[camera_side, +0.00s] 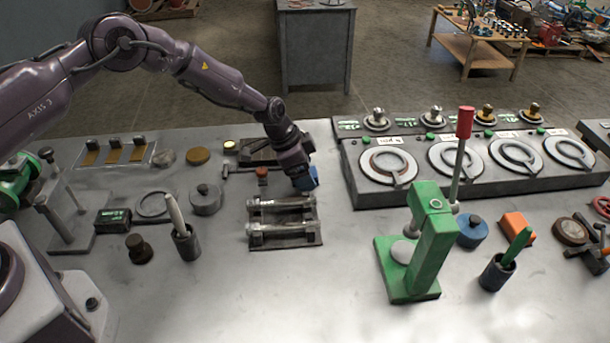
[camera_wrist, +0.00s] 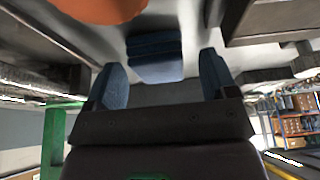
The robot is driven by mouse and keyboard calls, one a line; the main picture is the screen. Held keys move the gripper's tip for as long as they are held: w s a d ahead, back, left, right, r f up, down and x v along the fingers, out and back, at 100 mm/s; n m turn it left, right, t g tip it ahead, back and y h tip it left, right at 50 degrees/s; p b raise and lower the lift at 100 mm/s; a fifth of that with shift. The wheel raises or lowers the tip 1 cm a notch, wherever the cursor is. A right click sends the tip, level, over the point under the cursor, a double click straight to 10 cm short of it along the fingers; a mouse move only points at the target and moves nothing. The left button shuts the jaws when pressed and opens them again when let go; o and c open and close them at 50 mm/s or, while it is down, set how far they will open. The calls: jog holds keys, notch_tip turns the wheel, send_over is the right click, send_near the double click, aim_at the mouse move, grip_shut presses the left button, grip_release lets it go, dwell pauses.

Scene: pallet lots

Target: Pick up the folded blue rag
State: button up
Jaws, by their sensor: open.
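In the wrist view the folded blue rag (camera_wrist: 155,58) shows as a small layered block. It appears between and just beyond the two blue fingertips of my gripper (camera_wrist: 162,75). The jaws are apart, with a gap on each side of the rag, and nothing is held. In the side view my gripper (camera_side: 308,180) is low over the table, just behind the rack with two metal rods (camera_side: 282,220). Only a patch of blue shows there; I cannot tell whether it is finger or rag.
A long grey unit with several round dials (camera_side: 385,165) stands close to the right. A green lever press (camera_side: 425,245) with a red-tipped handle stands front right. A grey lidded pot (camera_side: 206,199) stands to the left. The table front centre is clear. Something orange (camera_wrist: 100,8) crosses the wrist view's top.

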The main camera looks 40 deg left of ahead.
aim_at(311, 171)
jog(key=shift+c, duration=0.4)
jog(key=c, duration=0.9)
jog(key=shift+r, duration=0.1)
jog(key=shift+r, duration=0.45)
notch_tip(311, 171, up, 2)
jog(key=shift+r, duration=0.25)
jog(key=s+r, duration=0.3)
jog(key=s, duration=0.1)
jog(key=s+a+r, duration=0.1)
jog(key=s+r, duration=0.2)
jog(key=s, duration=0.2)
jog(key=s+r, duration=0.3)
jog(key=s, duration=0.2)
jog(key=shift+a+r, duration=0.25)
jog(key=shift+a, duration=0.15)
